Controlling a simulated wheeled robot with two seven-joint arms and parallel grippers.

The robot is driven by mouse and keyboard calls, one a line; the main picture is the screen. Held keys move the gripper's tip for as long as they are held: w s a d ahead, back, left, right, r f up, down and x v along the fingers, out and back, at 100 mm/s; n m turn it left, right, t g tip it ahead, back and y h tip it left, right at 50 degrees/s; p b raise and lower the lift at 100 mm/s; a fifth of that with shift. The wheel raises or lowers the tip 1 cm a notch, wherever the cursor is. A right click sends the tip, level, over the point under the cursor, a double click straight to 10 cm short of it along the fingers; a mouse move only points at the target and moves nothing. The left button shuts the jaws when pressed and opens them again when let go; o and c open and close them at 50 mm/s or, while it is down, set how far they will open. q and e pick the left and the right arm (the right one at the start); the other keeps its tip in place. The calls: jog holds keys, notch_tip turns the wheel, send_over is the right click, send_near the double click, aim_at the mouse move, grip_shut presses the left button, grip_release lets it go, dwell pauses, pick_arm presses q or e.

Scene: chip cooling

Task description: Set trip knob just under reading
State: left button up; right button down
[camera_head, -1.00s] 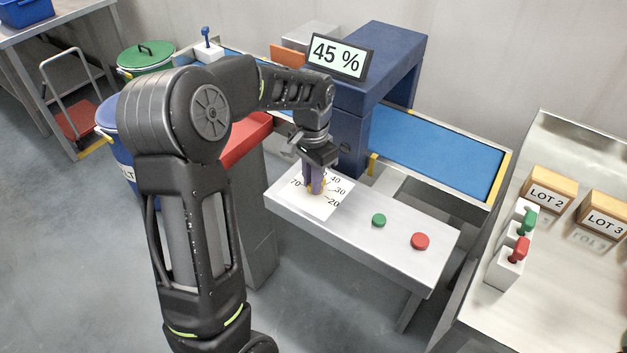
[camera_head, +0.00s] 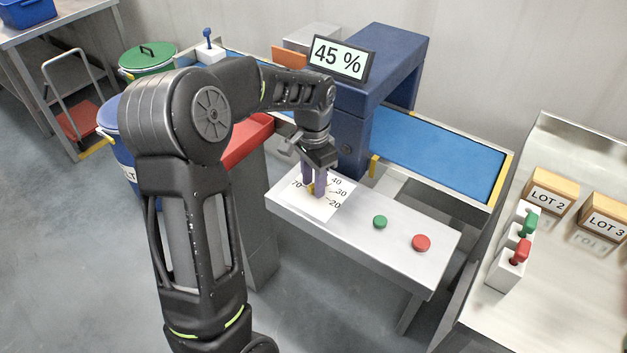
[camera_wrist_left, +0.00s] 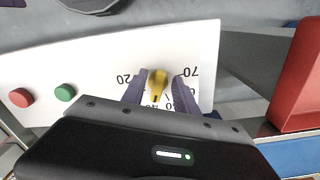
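The yellow trip knob (camera_wrist_left: 157,84) stands on a white dial plate (camera_head: 325,207) on the grey panel. A dark mark on the knob points toward the arm side of the dial, near the partly covered 40; I cannot read the exact setting. The display (camera_head: 338,58) reads 45 %. My left gripper (camera_head: 313,192) is down over the dial, its two purple fingers on either side of the knob. In the left wrist view the fingers (camera_wrist_left: 160,78) are spread, with gaps to the knob. Part of the dial is hidden behind the fingers. My right gripper is out of view.
A green button (camera_head: 380,222) and a red button (camera_head: 421,242) sit on the panel right of the dial. A blue housing (camera_head: 385,75) and blue conveyor belt (camera_head: 435,150) stand behind. A side table (camera_head: 560,270) at right holds lot blocks and small switches.

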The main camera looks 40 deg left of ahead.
aim_at(313, 185)
pick_arm(q)
notch_tip(313, 185, up, 8)
jog(key=shift+f+b, duration=0.1)
jog(key=shift+b, duration=0.3)
dwell(0.3)
dwell(0.4)
